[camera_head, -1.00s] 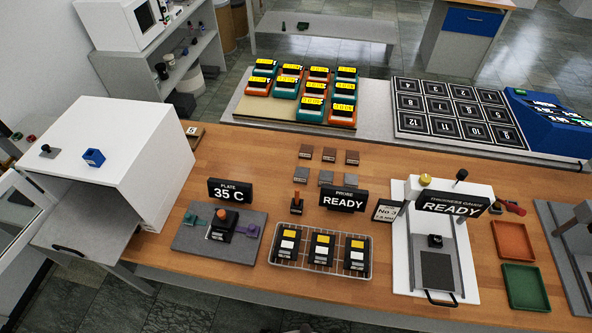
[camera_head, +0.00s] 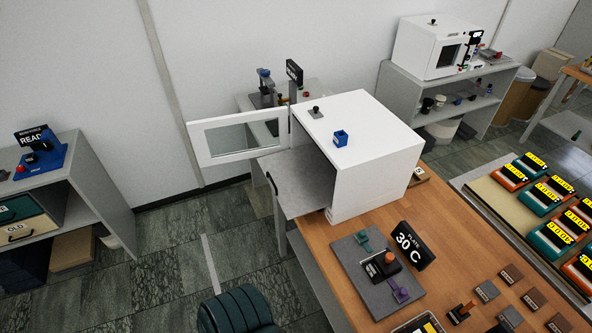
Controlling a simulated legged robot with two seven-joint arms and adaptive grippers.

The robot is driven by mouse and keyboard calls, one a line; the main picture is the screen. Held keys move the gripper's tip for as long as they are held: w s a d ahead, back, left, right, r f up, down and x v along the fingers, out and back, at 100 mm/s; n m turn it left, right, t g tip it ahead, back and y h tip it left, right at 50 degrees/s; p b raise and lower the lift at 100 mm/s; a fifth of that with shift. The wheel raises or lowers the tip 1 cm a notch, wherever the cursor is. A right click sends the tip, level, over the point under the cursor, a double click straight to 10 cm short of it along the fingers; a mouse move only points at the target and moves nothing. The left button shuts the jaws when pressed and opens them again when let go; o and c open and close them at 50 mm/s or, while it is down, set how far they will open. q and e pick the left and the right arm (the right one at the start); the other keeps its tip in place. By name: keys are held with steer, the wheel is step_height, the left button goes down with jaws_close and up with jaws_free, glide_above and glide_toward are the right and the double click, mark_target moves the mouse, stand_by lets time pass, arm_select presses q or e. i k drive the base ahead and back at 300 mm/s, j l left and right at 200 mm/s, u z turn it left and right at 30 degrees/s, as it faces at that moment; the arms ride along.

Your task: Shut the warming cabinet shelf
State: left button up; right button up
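The white warming cabinet (camera_head: 375,155) stands at the far left end of the wooden bench. Its windowed door (camera_head: 205,145) is swung open to the left. The grey shelf (camera_head: 300,182) is pulled out of the open front, over the floor side of the bench end. A dark handle (camera_head: 271,183) sits on the shelf's outer edge. The shelf's visible top is bare; the cabinet's inside is mostly hidden. Neither of my grippers is in view.
A grey plate station with a sign reading 30 C (camera_head: 411,245) stands near the cabinet. A grey shelf unit (camera_head: 100,195) stands left. Tiled floor (camera_head: 175,265) lies open between it and the bench.

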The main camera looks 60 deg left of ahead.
mark_target(301, 179)
steer(key=u, duration=1.75)
